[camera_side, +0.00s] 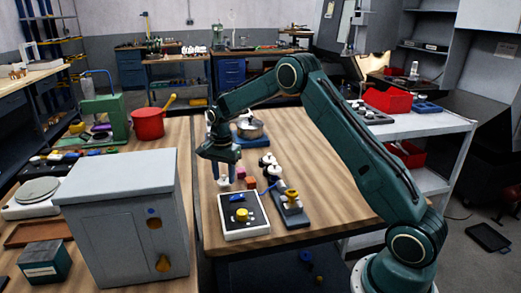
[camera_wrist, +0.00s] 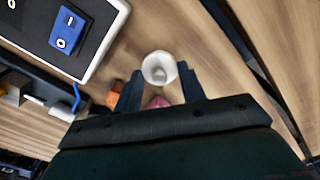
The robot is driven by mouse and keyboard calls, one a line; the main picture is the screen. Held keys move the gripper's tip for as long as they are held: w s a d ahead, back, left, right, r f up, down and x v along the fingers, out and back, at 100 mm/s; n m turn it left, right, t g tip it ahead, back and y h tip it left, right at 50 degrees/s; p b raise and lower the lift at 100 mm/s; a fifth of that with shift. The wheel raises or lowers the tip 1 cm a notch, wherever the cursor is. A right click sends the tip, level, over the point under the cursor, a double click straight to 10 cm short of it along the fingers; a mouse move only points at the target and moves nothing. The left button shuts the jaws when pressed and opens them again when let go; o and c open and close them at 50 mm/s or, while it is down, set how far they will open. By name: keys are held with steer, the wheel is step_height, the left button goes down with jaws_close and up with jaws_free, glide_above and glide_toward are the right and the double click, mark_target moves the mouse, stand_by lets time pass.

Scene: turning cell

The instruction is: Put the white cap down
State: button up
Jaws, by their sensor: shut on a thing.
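The white cap (camera_side: 223,182) is at my gripper's fingertips, over the wooden table (camera_side: 330,190) behind the white control box. My gripper (camera_side: 222,176) points down and is shut on it. In the wrist view the cap (camera_wrist: 159,67) sits between the two dark fingers of my gripper (camera_wrist: 160,82), with its round, hollow-looking end facing the camera. The cap is close to the tabletop in the side view; whether it touches the wood I cannot tell.
The control box (camera_side: 233,230) with a blue rocker switch and yellow knob stands in front. A pink block (camera_side: 240,172) and an orange block (camera_side: 251,182) lie just right of the cap. A dark plate with a yellow-handled valve (camera_side: 291,197) is further right. A grey cabinet (camera_side: 120,215) stands left.

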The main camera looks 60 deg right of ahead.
mark_target(224, 175)
steer(key=shift+f, duration=0.85)
steer(key=shift+f, duration=0.1)
steer(key=o, duration=0.9)
steer(key=shift+o, duration=0.2)
step_height(224, 175, up, 12)
